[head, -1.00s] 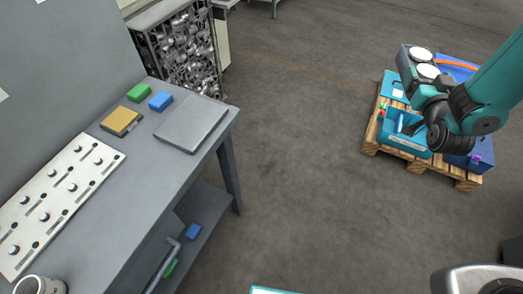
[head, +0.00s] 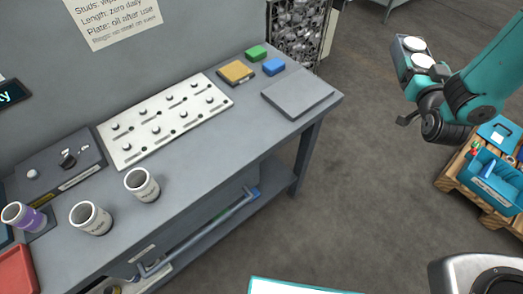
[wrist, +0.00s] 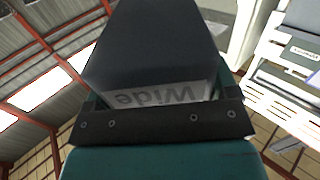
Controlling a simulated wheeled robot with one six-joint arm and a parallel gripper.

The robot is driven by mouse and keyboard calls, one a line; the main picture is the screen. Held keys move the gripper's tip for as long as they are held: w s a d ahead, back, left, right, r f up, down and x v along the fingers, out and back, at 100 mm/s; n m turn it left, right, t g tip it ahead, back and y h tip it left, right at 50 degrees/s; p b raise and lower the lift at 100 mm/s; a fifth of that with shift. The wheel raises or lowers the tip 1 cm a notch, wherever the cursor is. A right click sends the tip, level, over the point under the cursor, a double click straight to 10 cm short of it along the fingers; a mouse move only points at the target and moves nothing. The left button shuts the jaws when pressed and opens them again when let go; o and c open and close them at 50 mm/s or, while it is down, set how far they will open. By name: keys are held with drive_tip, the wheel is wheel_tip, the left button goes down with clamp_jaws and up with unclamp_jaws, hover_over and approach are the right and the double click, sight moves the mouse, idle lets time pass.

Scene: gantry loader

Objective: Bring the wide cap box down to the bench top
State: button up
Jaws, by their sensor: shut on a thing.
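The wide cap box (head: 403,72) is a dark grey box with two white round caps on top. It is held upright or nearly so, at the upper right of the head view. My gripper (head: 420,84) is shut on it, well right of the bench and above floor level. In the wrist view the box (wrist: 170,45) fills the upper middle, its "Wide" label upside down, against my gripper's dark bar (wrist: 160,126). The bench top (head: 230,130) is a grey surface running across the left and middle. The jaw tips are mostly hidden.
A grey flat plate (head: 298,93) lies at the bench's right end, beside tan (head: 237,72), green (head: 256,53) and blue (head: 274,66) blocks. A studded white plate (head: 160,122) and cups (head: 91,218) stand further left. A wooden pallet (head: 452,178) with blue containers is on the floor.

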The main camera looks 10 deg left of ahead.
drive_tip(key=a+n+y, duration=0.2)
drive_tip(key=a+y, duration=0.1)
drive_tip(key=a, duration=0.8)
wheel_tip(320, 180, up, 3)
drive_tip(key=n+g+y+p, duration=0.1)
drive_tip(key=n+g+y, duration=0.5)
drive_tip(key=n+y, duration=0.3)
hover_over(234, 155)
drive_tip(key=m+y, duration=0.1)
wheel_tip(234, 155, down, 20)
drive_tip(key=b, duration=1.9)
drive_tip(key=shift+b, duration=0.35)
drive_tip(key=shift+r, duration=0.15)
